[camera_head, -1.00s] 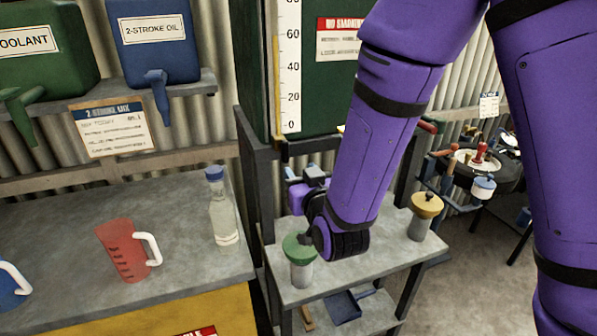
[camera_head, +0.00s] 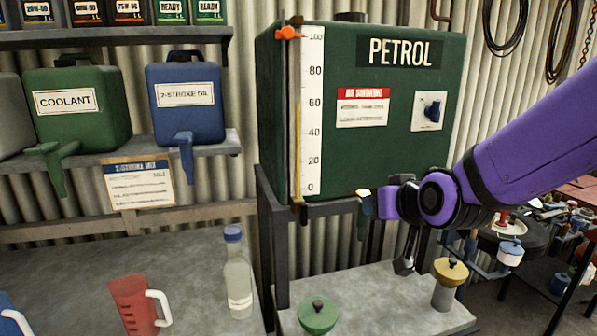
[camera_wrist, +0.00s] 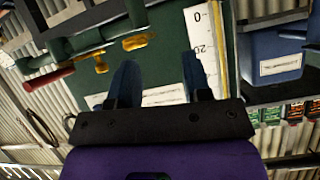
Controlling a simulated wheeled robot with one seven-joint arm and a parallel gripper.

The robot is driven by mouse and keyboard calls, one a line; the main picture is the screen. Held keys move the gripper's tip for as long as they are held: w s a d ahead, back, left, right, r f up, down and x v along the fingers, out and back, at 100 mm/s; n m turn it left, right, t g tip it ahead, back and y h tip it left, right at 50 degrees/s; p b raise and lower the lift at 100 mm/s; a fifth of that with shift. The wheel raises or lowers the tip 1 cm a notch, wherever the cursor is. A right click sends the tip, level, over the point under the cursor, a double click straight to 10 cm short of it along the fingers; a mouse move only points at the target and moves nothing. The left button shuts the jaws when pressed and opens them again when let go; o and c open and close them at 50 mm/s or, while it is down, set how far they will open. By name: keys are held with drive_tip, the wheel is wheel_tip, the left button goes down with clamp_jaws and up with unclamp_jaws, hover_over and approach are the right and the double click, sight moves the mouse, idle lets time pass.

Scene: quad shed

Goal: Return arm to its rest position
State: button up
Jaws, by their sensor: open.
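My purple arm comes in from the right in the head view. My gripper (camera_head: 366,205) is in front of the lower edge of the green petrol tank (camera_head: 385,110), above the small grey stand. In the wrist view my gripper (camera_wrist: 160,80) shows two dark blue fingers spread apart with nothing between them. Past the fingers are the tank (camera_wrist: 165,70) and its white scale. The gripper's fingers are partly hidden by the wrist in the head view.
A green-lidded pot (camera_head: 318,316) and a yellow-lidded pot (camera_head: 449,284) stand on the small stand. A red jug (camera_head: 133,305) and a clear bottle (camera_head: 237,275) stand on the left bench. Coolant (camera_head: 77,105) and 2-stroke oil (camera_head: 188,105) containers sit on the shelf.

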drive_tip(key=s+d+r+g+h, duration=0.1)
drive_tip(key=s+d+r+g, duration=0.2)
drive_tip(key=s+d, duration=0.4)
drive_tip(key=s+d+r+m+g+h, duration=0.1)
drive_tip(key=s+d, duration=0.6)
drive_tip(key=s, duration=0.7)
wheel_tip(320, 180, up, 3)
drive_tip(key=g+h, duration=0.1)
drive_tip(key=g, duration=0.1)
drive_tip(key=shift+s+d+f+m+g, duration=0.2)
drive_tip(key=shift+s+d+m+g, duration=0.05)
drive_tip(key=shift+s+m+g, duration=0.1)
